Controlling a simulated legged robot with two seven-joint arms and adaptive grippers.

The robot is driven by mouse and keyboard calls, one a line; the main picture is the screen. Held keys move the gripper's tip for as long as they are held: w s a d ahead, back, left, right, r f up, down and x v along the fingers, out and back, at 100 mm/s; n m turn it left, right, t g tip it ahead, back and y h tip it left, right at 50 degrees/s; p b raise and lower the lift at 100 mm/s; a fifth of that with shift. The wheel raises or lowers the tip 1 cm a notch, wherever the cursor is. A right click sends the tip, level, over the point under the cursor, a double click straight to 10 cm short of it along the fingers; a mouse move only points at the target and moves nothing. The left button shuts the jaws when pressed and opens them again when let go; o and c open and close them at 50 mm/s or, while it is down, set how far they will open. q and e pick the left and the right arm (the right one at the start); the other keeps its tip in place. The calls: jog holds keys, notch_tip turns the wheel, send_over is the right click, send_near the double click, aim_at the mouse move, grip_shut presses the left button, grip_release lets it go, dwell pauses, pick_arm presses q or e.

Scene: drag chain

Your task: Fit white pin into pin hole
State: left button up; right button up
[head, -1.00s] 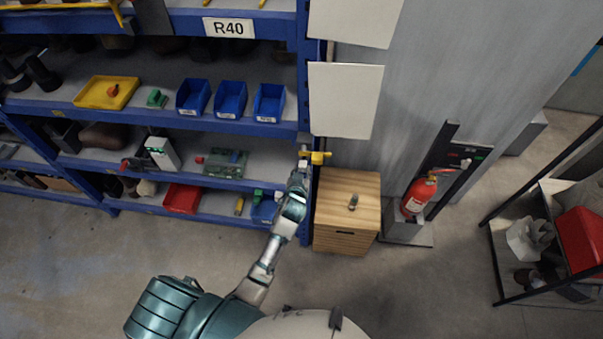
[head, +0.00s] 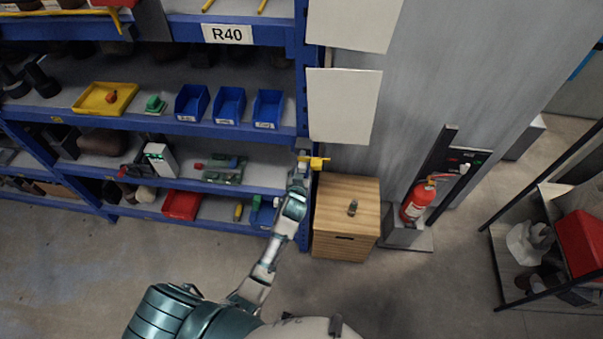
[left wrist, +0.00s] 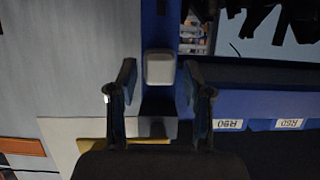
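My left gripper (head: 301,172) is at the blue shelf's right upright, small and partly blurred in the head view. A pale block (left wrist: 160,68), perhaps the white pin, shows between its fingertips (left wrist: 158,82) in the left wrist view. The fingers stand apart, with a narrow gap on each side of the block. A small pale part (head: 304,155) shows above the gripper in the head view. A yellow part (head: 319,162) sticks out to the right beside it. I cannot make out the pin hole. My right gripper is out of view.
The blue shelf (head: 215,130) holds blue bins (head: 230,104), a yellow tray (head: 104,98) and a red bin (head: 182,204). A wooden cabinet (head: 346,225) stands just right of the upright. A fire extinguisher (head: 416,203) is farther right. The floor in front is clear.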

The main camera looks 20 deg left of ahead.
pick_arm(q)
jog(key=shift+s, duration=0.15)
jog(key=v, duration=1.1)
jog(key=shift+s+r, duration=0.2)
jog(key=shift+s, duration=0.1)
jog(key=shift+d, duration=0.15)
jog(key=s+d+f+m+g+h+b, duration=0.15)
jog(key=s+f, duration=0.25)
jog(key=f, duration=0.9)
jog(key=s+d+f+m+g+h+b, duration=0.1)
jog(key=s+d+f+g+b, duration=0.15)
jog(key=f, duration=1.05)
jog(key=s+d+f+m+g+h+b, duration=0.15)
jog(key=s+f, duration=0.25)
jog(key=f, duration=0.9)
jog(key=s+a+f+m+g+b, duration=0.1)
jog(key=s+a+f+g+b, duration=0.2)
jog(key=s+f, duration=1.2)
jog(key=s+a+f+g, duration=0.2)
jog(key=s+a+f, duration=0.1)
jog(key=s, duration=0.7)
jog(key=s+a+f+g, duration=0.1)
jog(key=s+a+f, duration=0.2)
jog(key=s+f, duration=0.3)
jog(key=s, duration=0.3)
jog(key=shift+s+g+y, duration=0.35)
jog(key=shift+s+y, duration=0.05)
